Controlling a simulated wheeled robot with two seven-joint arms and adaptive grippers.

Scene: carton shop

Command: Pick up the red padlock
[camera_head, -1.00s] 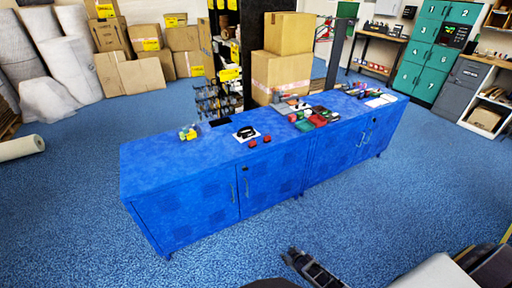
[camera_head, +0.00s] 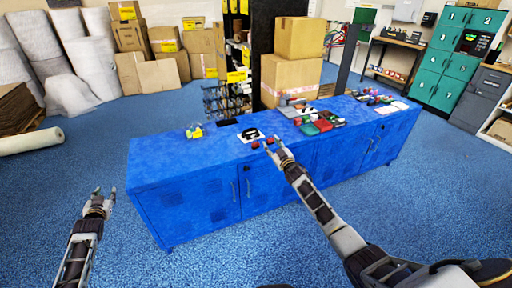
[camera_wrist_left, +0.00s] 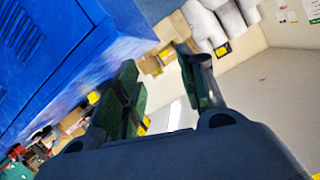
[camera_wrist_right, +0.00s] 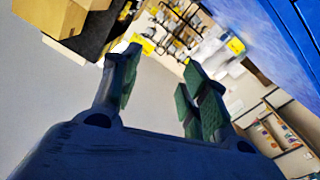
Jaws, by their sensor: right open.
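Two small red objects lie near the front edge of the blue cabinet top, a left one (camera_head: 255,145) and a right one (camera_head: 270,140). They are too small to tell which is the red padlock. My right gripper (camera_head: 276,147) is open and empty at the front edge, close to the right red object in the head view; I cannot tell whether it touches. Its fingers show apart in the right wrist view (camera_wrist_right: 163,78). My left gripper (camera_head: 100,194) is open and empty, low and left of the cabinet; its fingers also show in the left wrist view (camera_wrist_left: 160,85). Neither wrist view clearly shows a padlock.
The blue cabinet (camera_head: 165,165) has a bare left end. A black item on a white sheet (camera_head: 250,134) lies behind the red objects. A yellow item (camera_head: 195,132) lies to the left. Several red, green and dark items (camera_head: 312,127) crowd the right.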

